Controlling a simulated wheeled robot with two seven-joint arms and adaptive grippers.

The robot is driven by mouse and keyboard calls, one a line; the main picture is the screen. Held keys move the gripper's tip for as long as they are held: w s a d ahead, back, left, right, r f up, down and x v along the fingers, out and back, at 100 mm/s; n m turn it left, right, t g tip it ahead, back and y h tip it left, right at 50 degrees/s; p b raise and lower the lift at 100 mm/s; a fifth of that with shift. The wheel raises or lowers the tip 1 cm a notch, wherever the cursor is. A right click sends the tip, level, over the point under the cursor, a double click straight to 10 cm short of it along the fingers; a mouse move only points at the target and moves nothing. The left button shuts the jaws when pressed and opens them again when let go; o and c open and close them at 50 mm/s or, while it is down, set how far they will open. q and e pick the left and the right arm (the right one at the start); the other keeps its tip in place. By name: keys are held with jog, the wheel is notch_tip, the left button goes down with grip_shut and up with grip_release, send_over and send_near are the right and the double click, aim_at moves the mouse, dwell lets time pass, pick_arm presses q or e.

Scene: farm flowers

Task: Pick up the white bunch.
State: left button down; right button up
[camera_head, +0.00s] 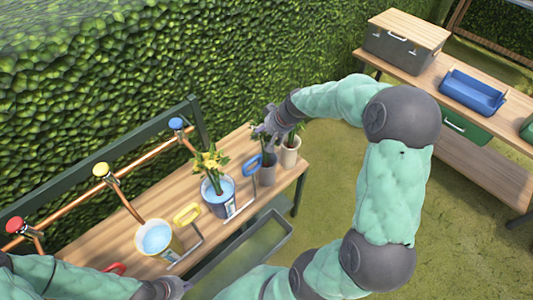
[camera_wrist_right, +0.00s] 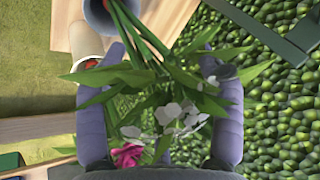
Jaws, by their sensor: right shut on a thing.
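The white bunch (camera_wrist_right: 187,114) fills the middle of the right wrist view, with white blooms, long green leaves and green stems. My right gripper (camera_wrist_right: 160,65) is shut on it, one finger on each side of the leaves and stems. The stems run up to the mouth of a grey-blue pot (camera_wrist_right: 97,14), and I cannot tell whether their ends are still inside. In the head view my right gripper (camera_head: 266,128) is above the pots at the bench's far right end and hides the blooms. My left gripper (camera_head: 176,287) is at the bottom edge, its fingers unclear.
A white pot (camera_head: 290,154) stands beside the grey pot. A pink bloom (camera_wrist_right: 127,155) is close by. A blue bucket (camera_head: 217,203) holds yellow flowers (camera_head: 209,160). Taps (camera_head: 101,170) line the bench's back. A second bench (camera_head: 430,85) stands right.

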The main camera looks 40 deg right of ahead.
notch_tip(320, 180, up, 18)
jog(key=p, duration=0.5)
dwell(0.3)
notch_tip(320, 180, up, 2)
jog(key=shift+r+p, duration=0.25)
jog(key=shift+p, duration=0.9)
